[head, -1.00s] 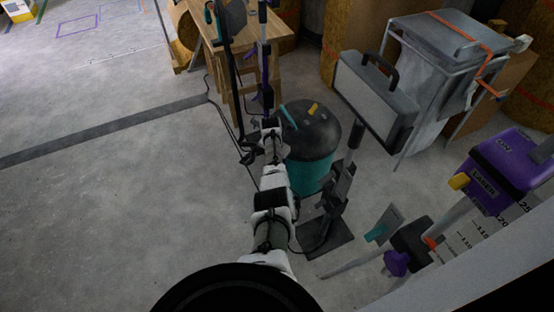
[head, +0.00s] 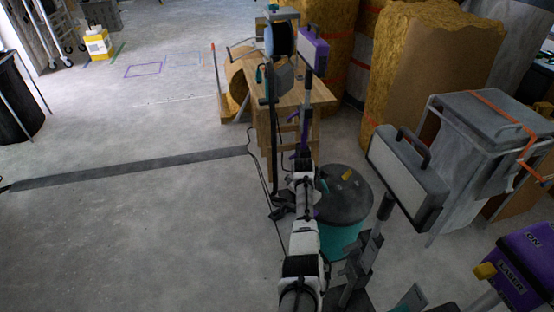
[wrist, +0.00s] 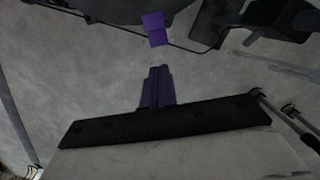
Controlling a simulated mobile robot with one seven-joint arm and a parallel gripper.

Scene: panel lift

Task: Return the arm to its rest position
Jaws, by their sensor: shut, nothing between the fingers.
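My arm (head: 303,238), white and black, reaches from the bottom of the head view up toward the workbench, beside the dark-topped teal drum. I cannot make out its fingers clearly there. In the wrist view my gripper (wrist: 157,72) shows as short purple fingers closed together on a wide black bar. It is shut and empty, with grey floor beyond it. A small purple piece (wrist: 155,28) shows farther off, apart from the fingers.
The teal drum (head: 341,238) stands close right of my arm. A work lamp (head: 408,172) and a purple laser box (head: 525,262) are farther right. A wooden workbench (head: 290,98) and insulation rolls (head: 385,55) are behind. Floor at left (head: 120,235) is clear.

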